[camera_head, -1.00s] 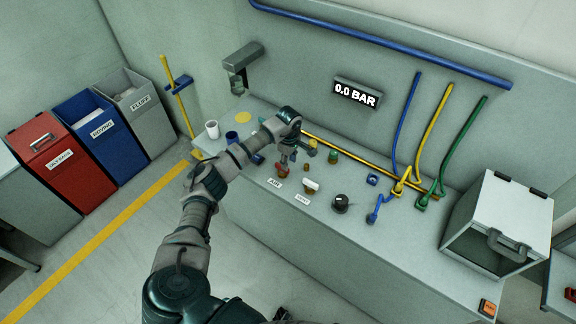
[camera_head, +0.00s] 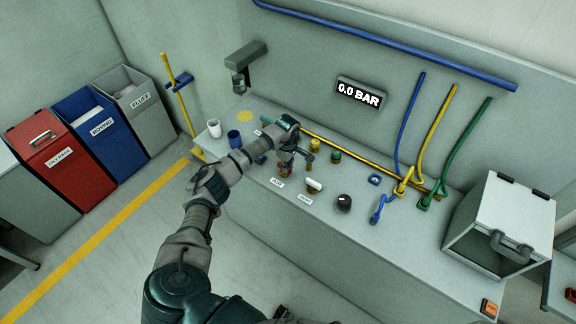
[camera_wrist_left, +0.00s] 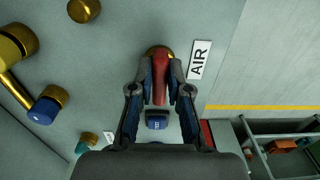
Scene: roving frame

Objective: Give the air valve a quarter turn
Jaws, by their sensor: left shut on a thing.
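The air valve has a red lever handle (camera_wrist_left: 160,82) on a brass body (camera_wrist_left: 158,52), next to the AIR label (camera_wrist_left: 199,60). In the head view its red part (camera_head: 285,168) shows just below my left gripper (camera_head: 291,159), behind the AIR label (camera_head: 277,183). In the wrist view my left gripper (camera_wrist_left: 160,80) is shut on the red handle, one finger on each side. The handle runs up and down in that picture. The pressure display (camera_head: 360,93) reads 0.0 BAR.
A white-handled valve (camera_head: 314,185) and a black knob (camera_head: 343,203) stand right of the air valve. White (camera_head: 214,129) and blue (camera_head: 233,139) cups stand left.

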